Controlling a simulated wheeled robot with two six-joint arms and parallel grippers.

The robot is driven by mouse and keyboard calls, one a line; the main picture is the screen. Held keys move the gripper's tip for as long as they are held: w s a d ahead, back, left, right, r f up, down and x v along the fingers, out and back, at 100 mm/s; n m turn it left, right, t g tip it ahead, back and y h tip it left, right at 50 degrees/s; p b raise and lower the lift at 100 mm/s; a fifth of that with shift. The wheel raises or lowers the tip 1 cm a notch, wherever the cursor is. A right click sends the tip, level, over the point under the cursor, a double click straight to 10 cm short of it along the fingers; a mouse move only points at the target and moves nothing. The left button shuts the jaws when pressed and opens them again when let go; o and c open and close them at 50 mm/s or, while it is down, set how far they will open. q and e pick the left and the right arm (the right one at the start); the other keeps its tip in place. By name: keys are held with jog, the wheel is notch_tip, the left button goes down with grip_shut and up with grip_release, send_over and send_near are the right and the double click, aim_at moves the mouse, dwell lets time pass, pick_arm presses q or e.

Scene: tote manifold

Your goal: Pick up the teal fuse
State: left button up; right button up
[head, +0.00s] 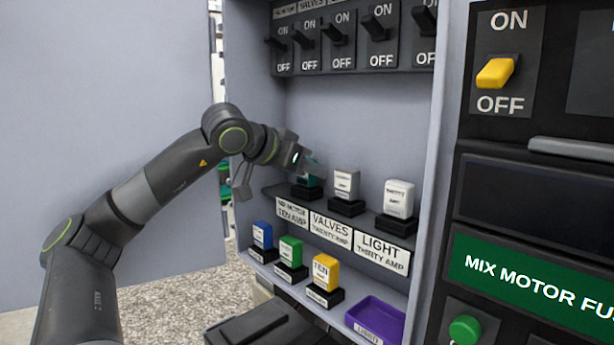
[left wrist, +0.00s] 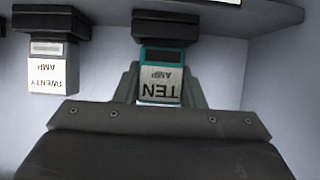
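The teal fuse (head: 314,178) sits at the left end of the upper shelf in a black holder, above a label reading MIX MOTOR TEN AMP. In the head view my left gripper (head: 309,168) reaches it from the left and hides most of it. My right gripper is not in view.
White fuses (head: 346,182) (head: 399,197) stand to the right on the same shelf. Blue (head: 262,235), green (head: 290,250) and yellow (head: 325,272) fuses and a purple tray (head: 376,318) are on the lower shelf. Switches (head: 338,34) line the top. A cabinet wall (head: 437,150) bounds the right.

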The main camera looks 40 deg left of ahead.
aim_at(320, 155)
pick_arm(q)
jog(key=c, duration=0.4)
jog(key=shift+r, duration=0.2)
jog(key=shift+r, duration=0.45)
notch_tip(320, 155, up, 3)
jog(key=shift+f+p, duration=0.2)
jog(key=shift+p, duration=0.25)
jog(key=s+b, duration=0.5)
jog(key=s, duration=0.1)
jog(key=s+a+b, duration=0.1)
jog(key=s+b, duration=0.4)
jog(key=s, duration=0.1)
jog(key=s+b, duration=0.5)
jog(key=s, duration=0.1)
jog(key=shift+a+f+b, duration=0.15)
jog(key=shift+a+b, duration=0.1)
jog(key=shift+b, duration=0.1)
